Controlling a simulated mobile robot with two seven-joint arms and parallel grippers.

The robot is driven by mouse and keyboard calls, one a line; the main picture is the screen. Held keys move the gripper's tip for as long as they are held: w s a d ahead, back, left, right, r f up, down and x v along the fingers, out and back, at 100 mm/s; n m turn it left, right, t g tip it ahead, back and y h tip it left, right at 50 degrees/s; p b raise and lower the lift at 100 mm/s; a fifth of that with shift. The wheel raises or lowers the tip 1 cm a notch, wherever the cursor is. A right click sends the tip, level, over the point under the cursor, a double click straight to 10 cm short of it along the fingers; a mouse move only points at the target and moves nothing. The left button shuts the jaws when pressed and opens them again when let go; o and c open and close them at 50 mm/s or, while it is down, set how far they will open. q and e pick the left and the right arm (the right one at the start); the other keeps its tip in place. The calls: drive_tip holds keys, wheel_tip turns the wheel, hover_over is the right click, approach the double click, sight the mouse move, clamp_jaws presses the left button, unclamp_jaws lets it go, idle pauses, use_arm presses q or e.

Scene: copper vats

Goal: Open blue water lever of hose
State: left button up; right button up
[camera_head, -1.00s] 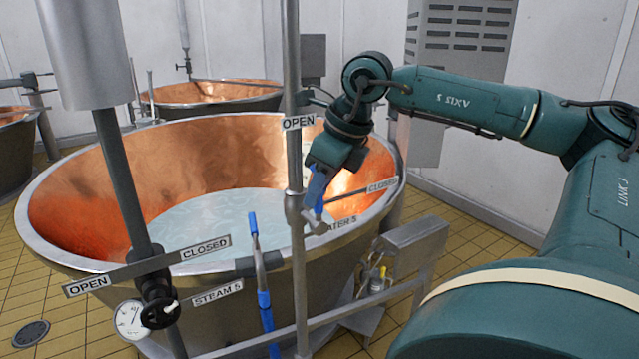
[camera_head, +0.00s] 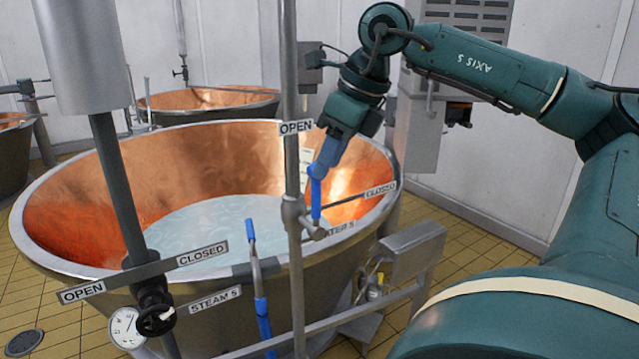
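The blue water lever (camera_head: 316,200) stands nearly upright on the valve of the vertical steel pipe (camera_head: 291,70). An OPEN label (camera_head: 296,127) is on the pipe above it, and a CLOSED label (camera_head: 380,190) is to its right. My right gripper (camera_head: 319,169) reaches down from the upper right, its fingertips at the lever's upper end. I cannot tell whether they touch or grip it; the fingers overlap and their gap is hidden. The hose (camera_head: 262,305), with blue parts, hangs in front of the vat, left of the pipe. My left gripper is not in view.
The large copper vat (camera_head: 90,165) holds pale liquid behind the pipe. A steam valve (camera_head: 154,305) with OPEN and CLOSED labels and a gauge (camera_head: 126,327) stands at front left. A metal box (camera_head: 412,243) and rail (camera_head: 370,312) are at right.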

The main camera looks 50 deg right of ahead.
drive_tip(key=v, duration=0.6)
drive_tip(key=shift+r, duration=0.15)
idle(0.9)
